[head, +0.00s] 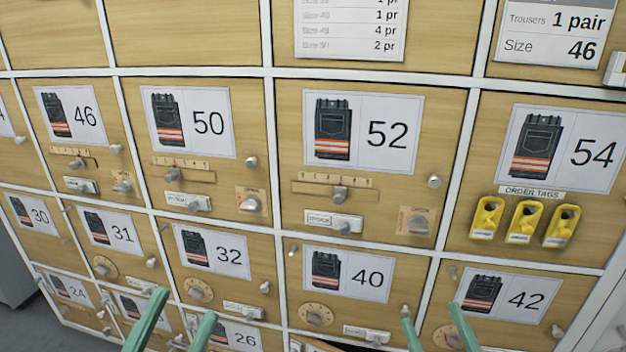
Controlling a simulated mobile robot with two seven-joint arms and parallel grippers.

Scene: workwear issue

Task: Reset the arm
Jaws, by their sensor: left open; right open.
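My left gripper (185,304) shows as two green fingers at the lower left edge of the head view. The fingers are apart with nothing between them, in front of the lower lockers. My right gripper (430,314) shows as two green fingers at the lower right, also apart and empty, in front of the lockers labelled 40 (349,275) and 42 (510,299). The arms behind both grippers are out of view. I cannot tell whether any fingertip touches the cabinet.
A wooden locker cabinet (190,35) with white dividers fills the view. Its doors carry size labels, knobs, sliders and dials. Yellow order tags (525,222) hang on door 54. A card (553,33) reads trousers, 1 pair, size 46. A dark gap shows at the bottom middle edge.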

